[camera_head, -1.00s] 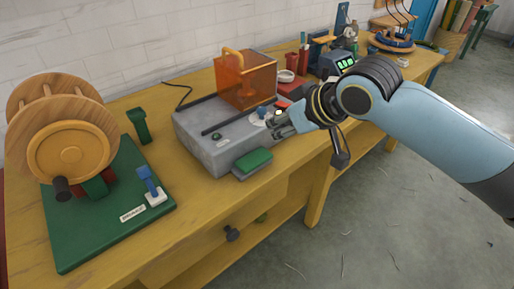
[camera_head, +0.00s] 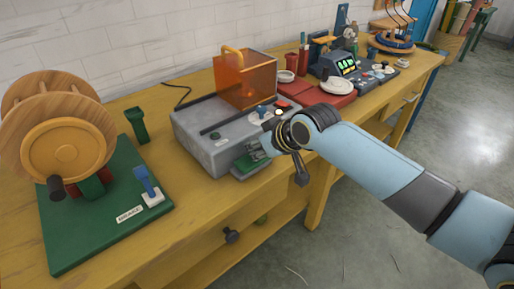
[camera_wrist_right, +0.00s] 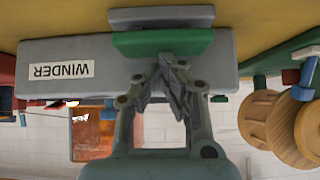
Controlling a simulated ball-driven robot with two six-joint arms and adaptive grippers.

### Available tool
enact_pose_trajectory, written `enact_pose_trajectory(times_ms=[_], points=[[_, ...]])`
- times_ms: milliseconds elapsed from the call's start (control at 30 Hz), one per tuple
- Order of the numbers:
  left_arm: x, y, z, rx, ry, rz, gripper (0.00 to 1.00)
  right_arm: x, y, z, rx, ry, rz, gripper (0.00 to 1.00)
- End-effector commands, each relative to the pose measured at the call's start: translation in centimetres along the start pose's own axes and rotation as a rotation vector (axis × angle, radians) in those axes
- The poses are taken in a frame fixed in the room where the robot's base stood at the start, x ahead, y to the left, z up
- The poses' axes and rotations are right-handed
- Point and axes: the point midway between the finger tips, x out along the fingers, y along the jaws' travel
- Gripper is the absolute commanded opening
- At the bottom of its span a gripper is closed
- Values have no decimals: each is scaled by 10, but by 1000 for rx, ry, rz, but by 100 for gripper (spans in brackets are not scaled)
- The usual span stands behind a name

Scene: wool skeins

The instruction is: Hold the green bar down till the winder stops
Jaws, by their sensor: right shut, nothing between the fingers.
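The winder is a grey box (camera_head: 205,135) on the yellow bench, with an orange see-through guard (camera_head: 245,80) on top. Its WINDER label (camera_wrist_right: 62,70) shows in the upside-down right wrist view. The green bar (camera_wrist_right: 165,41) sits on a grey ledge at the winder's front; in the head view my right gripper (camera_head: 258,152) partly covers the bar (camera_head: 244,164). My right gripper is shut and empty, its fingertips (camera_wrist_right: 172,62) at the bar's edge. Whether they touch or press it I cannot tell. My left gripper is out of view.
A green board (camera_head: 105,215) with a wooden wheel (camera_head: 62,150) and a blue lever (camera_head: 145,180) stands at the left. A red mat (camera_head: 325,98) with a white dish (camera_head: 337,86) and a control box (camera_head: 348,68) lie to the right. The floor in front is clear.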

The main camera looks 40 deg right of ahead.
Motion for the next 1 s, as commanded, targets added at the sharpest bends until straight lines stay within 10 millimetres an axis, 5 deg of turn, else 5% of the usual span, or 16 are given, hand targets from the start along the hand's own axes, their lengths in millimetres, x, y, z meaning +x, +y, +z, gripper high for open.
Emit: enact_pose_trajectory(times_ms=[1000], points=[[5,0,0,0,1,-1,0,18,1,25,-2,-18,2,0]])
